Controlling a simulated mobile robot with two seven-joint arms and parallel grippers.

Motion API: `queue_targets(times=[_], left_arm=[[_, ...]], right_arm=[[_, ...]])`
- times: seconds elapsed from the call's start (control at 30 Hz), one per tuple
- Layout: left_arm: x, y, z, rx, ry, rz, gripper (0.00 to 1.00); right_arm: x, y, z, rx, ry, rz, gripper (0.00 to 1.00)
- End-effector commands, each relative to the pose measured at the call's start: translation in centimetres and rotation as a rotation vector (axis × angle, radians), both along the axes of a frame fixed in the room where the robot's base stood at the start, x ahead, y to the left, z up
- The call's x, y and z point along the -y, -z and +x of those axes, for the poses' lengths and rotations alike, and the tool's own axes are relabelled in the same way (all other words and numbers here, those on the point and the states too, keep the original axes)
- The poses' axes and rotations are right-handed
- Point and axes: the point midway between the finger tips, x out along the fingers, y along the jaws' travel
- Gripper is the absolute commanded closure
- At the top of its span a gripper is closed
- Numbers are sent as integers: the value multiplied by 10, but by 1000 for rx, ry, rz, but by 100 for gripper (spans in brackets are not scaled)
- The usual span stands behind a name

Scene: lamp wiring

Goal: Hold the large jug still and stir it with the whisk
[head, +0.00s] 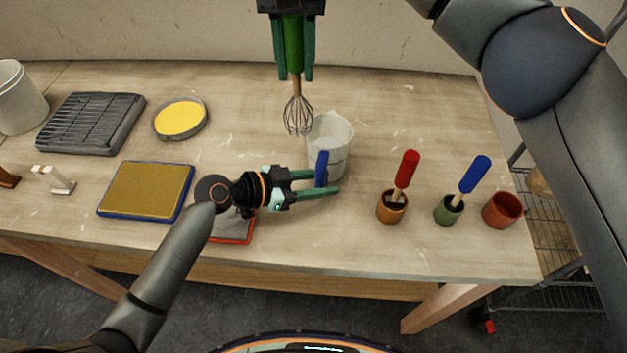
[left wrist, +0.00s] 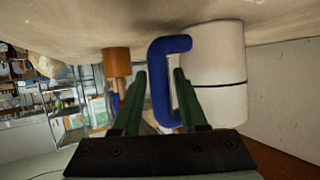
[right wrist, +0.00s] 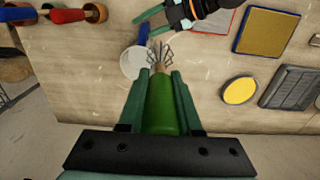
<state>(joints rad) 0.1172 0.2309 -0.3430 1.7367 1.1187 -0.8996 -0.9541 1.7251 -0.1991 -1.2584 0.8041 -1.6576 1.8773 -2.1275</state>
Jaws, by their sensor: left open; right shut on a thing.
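The large jug (head: 338,130) is white with a blue handle (head: 321,167) and stands upright on the table; it also shows in the left wrist view (left wrist: 218,60) and the right wrist view (right wrist: 131,64). My left gripper (head: 326,182) is open at the handle. In the left wrist view the handle (left wrist: 156,78) shows between its fingers, with room around it. My right gripper (head: 293,78) is shut on the green handle of the whisk (head: 298,117). The whisk hangs wires down, above and beside the jug's rim, apparently outside the mouth. The jug's inside is mostly hidden.
An orange pot (head: 391,211), a green pot (head: 449,213) with brushes, and a red pot (head: 502,210) stand right of the jug. A yellow-topped dish (head: 180,118), a blue-edged pad (head: 147,192) and a dark rack (head: 90,122) lie left. The table behind the jug is clear.

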Motion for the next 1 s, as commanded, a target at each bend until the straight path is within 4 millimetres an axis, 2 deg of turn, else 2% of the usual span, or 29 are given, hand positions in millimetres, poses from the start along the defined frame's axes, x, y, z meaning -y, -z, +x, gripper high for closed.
queue_targets(times=[0.13, 0.5, 1.0], left_arm=[[0, 0, 0, 0, 0, 0, 58], [0, 0, 0, 0, 0, 0, 100], [0, 0, 0, 0, 0, 0, 100]], right_arm=[[0, 0, 0, 0, 0, 0, 100], [0, 0, 0, 0, 0, 0, 100], [0, 0, 0, 0, 0, 0, 100]])
